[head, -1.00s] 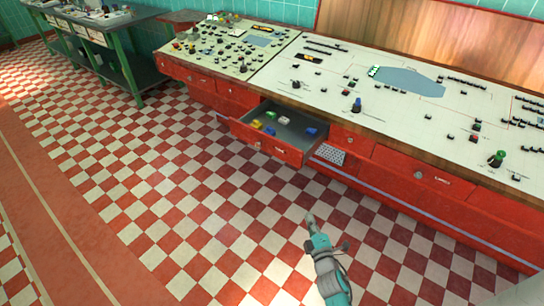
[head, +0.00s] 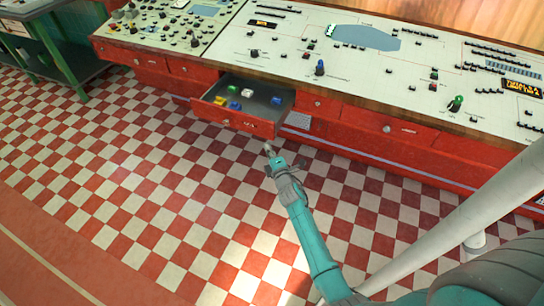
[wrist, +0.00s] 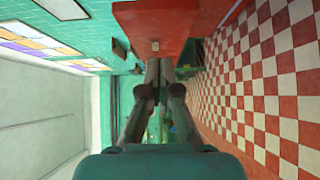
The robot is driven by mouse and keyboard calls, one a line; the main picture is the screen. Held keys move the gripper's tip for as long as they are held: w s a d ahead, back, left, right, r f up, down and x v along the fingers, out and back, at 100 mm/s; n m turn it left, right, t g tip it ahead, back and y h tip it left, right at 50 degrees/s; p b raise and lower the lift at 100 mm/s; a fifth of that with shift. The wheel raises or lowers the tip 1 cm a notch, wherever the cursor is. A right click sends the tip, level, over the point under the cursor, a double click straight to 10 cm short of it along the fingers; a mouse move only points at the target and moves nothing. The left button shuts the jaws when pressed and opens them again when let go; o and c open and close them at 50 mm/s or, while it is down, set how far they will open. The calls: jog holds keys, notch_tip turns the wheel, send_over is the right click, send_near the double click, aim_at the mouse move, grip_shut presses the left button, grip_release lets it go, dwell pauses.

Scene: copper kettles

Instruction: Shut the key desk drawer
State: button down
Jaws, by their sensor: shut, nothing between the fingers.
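The key desk drawer (head: 233,124) is red and stands pulled out from the desk front, with several small coloured blocks and a white one lying inside it. My gripper (head: 267,147) is shut and empty, just in front of the drawer front, a little below its right part. In the wrist view my shut fingers (wrist: 158,65) point at a red panel (wrist: 155,25) with a small pale knob, which looks like the drawer front. I cannot tell whether the fingertips touch it.
The long red desk has a pale control panel (head: 290,50) with small knobs and levers on top. Other red drawers (head: 395,129) are flush. A green workbench (head: 55,60) stands at the left. The checkered floor (head: 130,180) before the desk is clear.

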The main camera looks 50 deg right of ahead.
aim_at(268, 132)
jog(key=shift+w+d, duration=0.5)
jog(key=shift+d, duration=0.25)
jog(key=shift+w+d, duration=0.5)
jog(key=shift+d, duration=0.25)
jog(key=shift+w+d, duration=0.5)
jog(key=shift+d, duration=0.25)
